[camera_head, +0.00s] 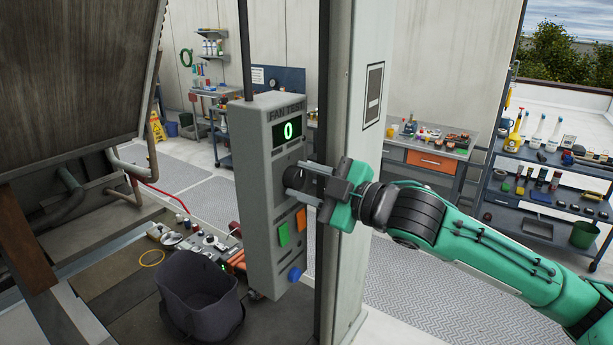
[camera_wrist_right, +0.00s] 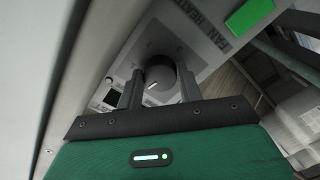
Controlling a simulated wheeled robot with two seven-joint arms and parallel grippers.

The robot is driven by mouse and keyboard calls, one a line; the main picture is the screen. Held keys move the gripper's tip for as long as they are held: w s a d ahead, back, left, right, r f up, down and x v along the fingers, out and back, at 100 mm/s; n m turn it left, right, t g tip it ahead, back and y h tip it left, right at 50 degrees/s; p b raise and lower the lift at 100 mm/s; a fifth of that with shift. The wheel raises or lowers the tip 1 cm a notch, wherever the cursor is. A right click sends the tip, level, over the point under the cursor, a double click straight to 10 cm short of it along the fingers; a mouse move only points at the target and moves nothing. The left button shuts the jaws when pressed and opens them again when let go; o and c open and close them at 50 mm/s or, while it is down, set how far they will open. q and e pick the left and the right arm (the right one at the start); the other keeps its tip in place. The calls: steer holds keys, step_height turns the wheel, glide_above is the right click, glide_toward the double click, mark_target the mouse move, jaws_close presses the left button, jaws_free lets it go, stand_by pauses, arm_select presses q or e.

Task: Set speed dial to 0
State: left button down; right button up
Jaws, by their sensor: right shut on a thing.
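The grey fan test box (camera_head: 265,215) hangs upright in the middle of the head view. Its green display (camera_head: 288,130) reads 0. The dark round speed dial (camera_head: 289,181) is on the face of the box below the display. It also shows in the right wrist view (camera_wrist_right: 160,75), with a white pointer mark. My right gripper (camera_head: 296,182) reaches in from the right and is shut on the dial, one finger on each side of it. The dial is partly hidden by the fingers. My left gripper is in neither view.
A green button (camera_head: 284,234), an orange button (camera_head: 301,220) and a blue knob (camera_head: 294,274) sit lower on the box. A pale post (camera_head: 345,180) stands close beside the box. A dark bucket (camera_head: 200,295) is below left. Workbenches stand behind.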

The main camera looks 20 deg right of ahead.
steer(key=shift+n+p, duration=0.4)
steer(key=shift+n, duration=0.7)
steer(key=o, duration=1)
